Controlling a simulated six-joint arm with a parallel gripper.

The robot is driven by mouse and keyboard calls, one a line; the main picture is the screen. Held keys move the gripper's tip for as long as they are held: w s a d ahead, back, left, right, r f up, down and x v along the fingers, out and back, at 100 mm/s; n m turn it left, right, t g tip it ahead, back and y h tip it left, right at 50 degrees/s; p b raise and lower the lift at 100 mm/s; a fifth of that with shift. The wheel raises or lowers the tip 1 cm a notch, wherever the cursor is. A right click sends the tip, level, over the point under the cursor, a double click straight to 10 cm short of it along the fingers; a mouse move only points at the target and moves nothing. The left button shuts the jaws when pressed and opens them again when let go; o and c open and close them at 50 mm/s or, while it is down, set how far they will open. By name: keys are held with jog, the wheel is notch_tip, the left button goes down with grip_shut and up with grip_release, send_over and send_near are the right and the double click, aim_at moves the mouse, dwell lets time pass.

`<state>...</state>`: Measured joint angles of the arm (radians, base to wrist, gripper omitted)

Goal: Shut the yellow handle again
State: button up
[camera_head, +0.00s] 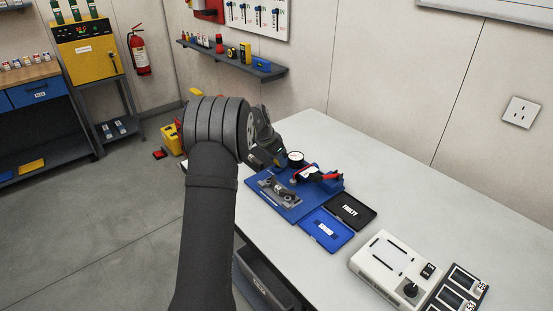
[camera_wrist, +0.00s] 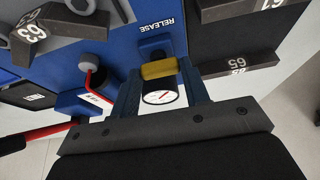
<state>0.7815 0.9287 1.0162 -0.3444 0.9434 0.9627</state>
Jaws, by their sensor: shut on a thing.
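The yellow handle (camera_wrist: 158,69) shows in the wrist view as a short bar lying crosswise between my fingers, just by the RELEASE lettering on the blue plate. My gripper (camera_wrist: 162,78) is shut on it, one finger at each end. A round white-faced gauge (camera_wrist: 160,97) with a red needle sits right beside the handle. In the head view my gripper (camera_head: 279,161) is at the far left of the blue fixture plate (camera_head: 292,213), next to the gauge (camera_head: 295,156). The handle is hidden there. I cannot tell how far the handle is turned.
A red-handled clamp (camera_head: 327,176) stands close to the right of the gauge. A grey metal part (camera_head: 278,190) lies on the plate. A blue tray (camera_head: 327,231) and a black FAULTY tray (camera_head: 350,211) are beside it. A white device (camera_head: 394,268) stands nearer. The table's far right is clear.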

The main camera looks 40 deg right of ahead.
dwell(0.4)
jog(key=o, duration=1)
jog(key=v, duration=1.7)
jog(key=shift+a+r, duration=0.15)
jog(key=shift+r, duration=0.05)
jog(key=shift+f, duration=0.1)
jog(key=x, duration=1.7)
jog(key=shift+d+f, duration=0.1)
jog(key=shift+d, duration=0.1)
